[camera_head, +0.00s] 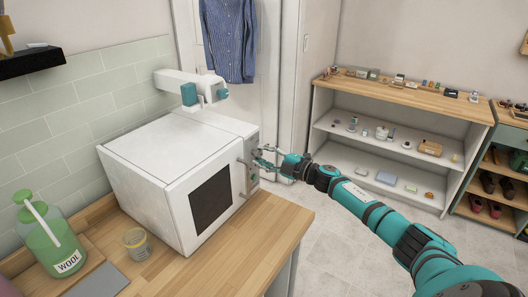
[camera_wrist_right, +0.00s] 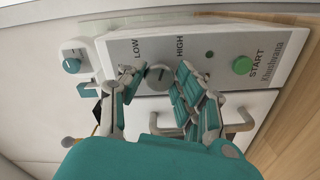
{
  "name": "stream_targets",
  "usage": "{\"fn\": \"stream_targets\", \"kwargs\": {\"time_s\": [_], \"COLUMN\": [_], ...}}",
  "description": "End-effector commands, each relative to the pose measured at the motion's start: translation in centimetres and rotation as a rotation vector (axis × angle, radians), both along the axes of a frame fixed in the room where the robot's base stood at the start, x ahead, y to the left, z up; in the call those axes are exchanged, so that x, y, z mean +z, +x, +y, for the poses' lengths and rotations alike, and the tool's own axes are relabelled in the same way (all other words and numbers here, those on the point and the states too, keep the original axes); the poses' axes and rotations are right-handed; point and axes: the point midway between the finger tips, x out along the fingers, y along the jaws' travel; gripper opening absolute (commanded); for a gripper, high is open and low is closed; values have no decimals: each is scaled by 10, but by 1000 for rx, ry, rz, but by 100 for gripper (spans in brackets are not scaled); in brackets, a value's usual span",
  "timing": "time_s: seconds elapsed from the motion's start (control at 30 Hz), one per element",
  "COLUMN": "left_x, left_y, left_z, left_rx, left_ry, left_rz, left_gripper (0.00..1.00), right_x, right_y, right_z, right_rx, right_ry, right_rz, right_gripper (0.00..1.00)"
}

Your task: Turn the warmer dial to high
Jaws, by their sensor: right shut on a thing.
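The white warmer (camera_head: 165,160) stands on the wooden counter, with a dark window in its front door. Its control panel (camera_wrist_right: 215,50) shows in the right wrist view with LOW and HIGH marks, a round grey dial (camera_wrist_right: 158,78) and a green START button (camera_wrist_right: 242,65). LOW is printed up and left of the dial, HIGH up and right. My right gripper (camera_wrist_right: 158,84) has its teal fingers on either side of the dial, shut on it. In the head view the right gripper (camera_head: 262,158) is at the panel; the dial is too small to tell there. My left gripper is not in view.
A door handle (camera_head: 243,178) sticks out close beside the right gripper. A white and teal fixture (camera_head: 190,88) is above the warmer's back. A green WOOL bottle (camera_head: 55,240) and a small cup (camera_head: 137,243) stand on the counter (camera_head: 215,265). Shelves (camera_head: 390,150) stand to the right.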

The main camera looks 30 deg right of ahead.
Motion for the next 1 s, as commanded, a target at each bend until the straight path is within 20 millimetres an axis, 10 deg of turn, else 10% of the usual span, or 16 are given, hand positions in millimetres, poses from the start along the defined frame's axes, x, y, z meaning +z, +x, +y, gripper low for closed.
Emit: {"fn": "stream_targets", "kwargs": {"time_s": [0.9, 0.93, 1.0], "left_x": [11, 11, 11], "left_y": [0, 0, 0], "left_z": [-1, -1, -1], "left_rx": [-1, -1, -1], "left_ry": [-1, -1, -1], "left_rz": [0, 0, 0], "left_gripper": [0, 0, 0], "right_x": [-2, -2, -2], "right_y": [0, 0, 0], "right_z": [0, 0, 0], "right_rx": [-2, -2, -2], "right_ry": [165, 165, 165], "right_rz": [70, 70, 70], "right_gripper": [0, 35, 44]}}
